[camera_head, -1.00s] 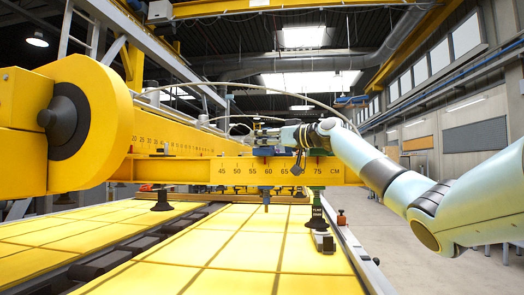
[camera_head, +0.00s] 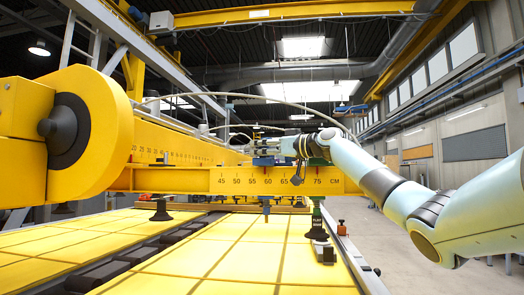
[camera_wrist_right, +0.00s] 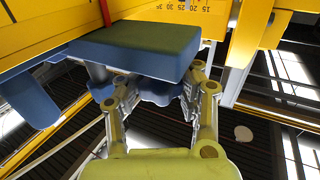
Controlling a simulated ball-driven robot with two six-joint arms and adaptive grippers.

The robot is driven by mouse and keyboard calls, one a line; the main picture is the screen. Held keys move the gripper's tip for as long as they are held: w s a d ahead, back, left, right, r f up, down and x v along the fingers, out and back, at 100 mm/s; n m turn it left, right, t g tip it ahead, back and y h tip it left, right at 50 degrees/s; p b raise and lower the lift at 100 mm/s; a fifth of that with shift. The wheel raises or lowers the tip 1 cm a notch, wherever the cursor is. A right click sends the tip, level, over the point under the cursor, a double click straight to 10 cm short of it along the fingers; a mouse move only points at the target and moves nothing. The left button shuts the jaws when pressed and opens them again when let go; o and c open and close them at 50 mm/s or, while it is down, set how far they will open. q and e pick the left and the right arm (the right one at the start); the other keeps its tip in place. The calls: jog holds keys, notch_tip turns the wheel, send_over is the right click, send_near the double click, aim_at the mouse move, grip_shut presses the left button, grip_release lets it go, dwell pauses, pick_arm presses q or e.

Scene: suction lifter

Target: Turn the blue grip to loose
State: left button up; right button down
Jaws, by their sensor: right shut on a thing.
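My right gripper (camera_head: 288,146) reaches in from the right, above the yellow beam (camera_head: 200,179) with the centimetre scale. In the right wrist view its two fingers (camera_wrist_right: 158,95) are closed on a lobed blue grip (camera_wrist_right: 156,88). The grip's far side is hidden under a larger flat blue block (camera_wrist_right: 130,50). In the head view a blue slider (camera_head: 263,161) sits on the beam just left of the gripper; the grip itself is too small to make out there. Whether it is turned to loose cannot be read. My left gripper is not in view.
A large yellow arm with a dark round hub (camera_head: 66,130) stands at the left. Black suction cups (camera_head: 161,211) hang below the beam over yellow panels (camera_head: 245,245). A green-stemmed suction cup (camera_head: 318,222) hangs at the right.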

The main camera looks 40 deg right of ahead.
jog(key=shift+a+f, duration=0.15)
jog(key=shift+f, duration=0.25)
jog(key=c, duration=1.4)
grip_release()
jog(key=o, duration=0.6)
jog(key=shift+r, duration=0.2)
jog(key=shift+c, duration=0.2)
jog(key=shift+s, duration=0.1)
jog(key=shift+s+d, duration=0.2)
jog(key=shift+s, duration=0.15)
jog(key=v, duration=0.6)
jog(key=shift+s, duration=0.25)
